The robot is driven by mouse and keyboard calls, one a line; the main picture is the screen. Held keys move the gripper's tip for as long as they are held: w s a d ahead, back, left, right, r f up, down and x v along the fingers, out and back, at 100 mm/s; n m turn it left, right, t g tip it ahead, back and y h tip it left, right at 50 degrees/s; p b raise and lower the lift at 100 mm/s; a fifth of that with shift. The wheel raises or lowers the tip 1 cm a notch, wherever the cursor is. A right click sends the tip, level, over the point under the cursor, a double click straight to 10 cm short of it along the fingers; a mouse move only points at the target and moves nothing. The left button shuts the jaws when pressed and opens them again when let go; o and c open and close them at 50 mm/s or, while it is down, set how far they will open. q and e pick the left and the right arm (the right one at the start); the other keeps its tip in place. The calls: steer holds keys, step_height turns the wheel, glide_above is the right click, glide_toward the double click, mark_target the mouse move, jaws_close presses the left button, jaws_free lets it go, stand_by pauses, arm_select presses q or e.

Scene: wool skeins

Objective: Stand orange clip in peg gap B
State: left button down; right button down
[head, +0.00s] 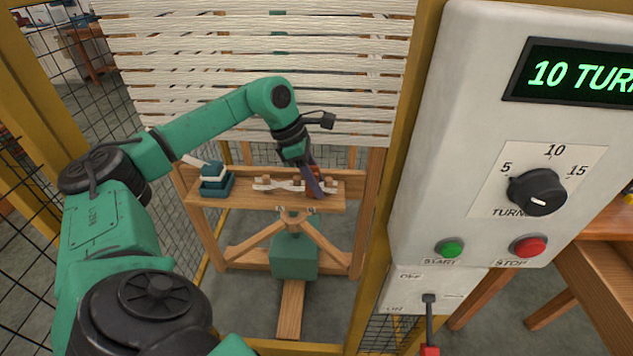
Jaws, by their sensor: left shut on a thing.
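My left gripper (313,184) reaches down to the wooden shelf (230,199) of the frame in the head view. It is shut on the orange clip (316,171), of which only a small orange-red patch shows beside the dark fingers. A row of short wooden pegs (267,181) with pale pieces around them stands on the shelf, and the gripper is at the right part of this row. The fingers hide part of the row and most of the clip. I cannot read the gap labels or tell whether the clip touches the shelf. My right gripper is not in view.
A teal and white stacked block (215,180) sits at the shelf's left end. A control panel (470,150) reading "10 TUR" stands close on the right, with a knob, buttons and a lever. Yellow posts (400,180) and mesh enclose the area.

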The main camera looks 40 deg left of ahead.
arm_select(q)
steer(key=shift+c, duration=2.2)
jaws_free()
steer(key=p+v, duration=0.1)
steer(key=v, duration=1.1)
steer(key=shift+d, duration=0.1)
